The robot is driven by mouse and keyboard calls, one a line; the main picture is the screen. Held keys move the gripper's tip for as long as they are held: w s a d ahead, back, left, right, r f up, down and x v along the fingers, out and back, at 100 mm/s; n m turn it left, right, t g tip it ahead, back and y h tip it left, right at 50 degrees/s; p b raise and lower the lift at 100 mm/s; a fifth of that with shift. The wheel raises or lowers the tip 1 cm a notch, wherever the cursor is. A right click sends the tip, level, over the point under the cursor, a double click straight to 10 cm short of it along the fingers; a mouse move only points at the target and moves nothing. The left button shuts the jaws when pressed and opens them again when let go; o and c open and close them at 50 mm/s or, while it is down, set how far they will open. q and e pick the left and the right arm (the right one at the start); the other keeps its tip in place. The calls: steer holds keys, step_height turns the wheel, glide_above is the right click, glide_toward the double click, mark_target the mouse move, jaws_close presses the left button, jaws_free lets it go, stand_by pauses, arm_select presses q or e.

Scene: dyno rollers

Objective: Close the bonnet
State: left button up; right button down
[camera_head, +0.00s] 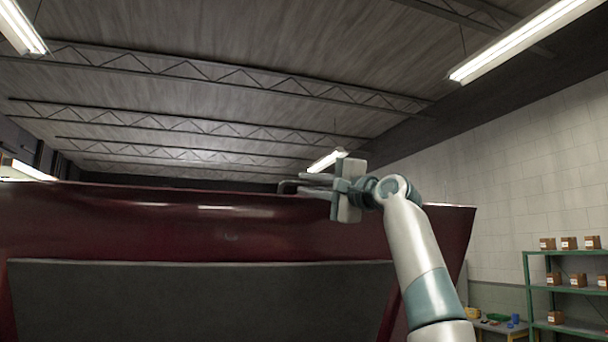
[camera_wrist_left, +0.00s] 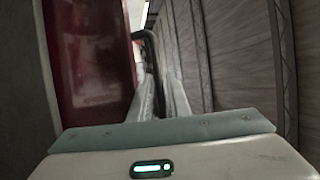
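The bonnet is a dark red panel (camera_head: 230,225) with a dark grey lining, standing raised and filling the lower left of the head view. Its red face (camera_wrist_left: 92,60) also shows at the left of the left wrist view. A dark bent bar (camera_wrist_left: 151,42), like a handle, juts from the bonnet's edge. My left gripper (camera_head: 296,187) is at the bonnet's upper edge, right of its middle. In the left wrist view its fingers (camera_wrist_left: 161,90) are close together with the bar between them, so it looks shut on the bar. My right gripper is not in view.
A green shelf (camera_head: 528,290) with several small boxes stands at the far right against a pale block wall. A low table (camera_head: 500,325) with small items stands beside it. The air above the bonnet is clear up to the ceiling.

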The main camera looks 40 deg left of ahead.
arm_select(q)
steer(key=shift+p+x, duration=0.35)
steer(key=shift+x, duration=0.85)
steer(key=shift+d, duration=0.1)
jaws_close()
steer(key=shift+f, duration=0.1)
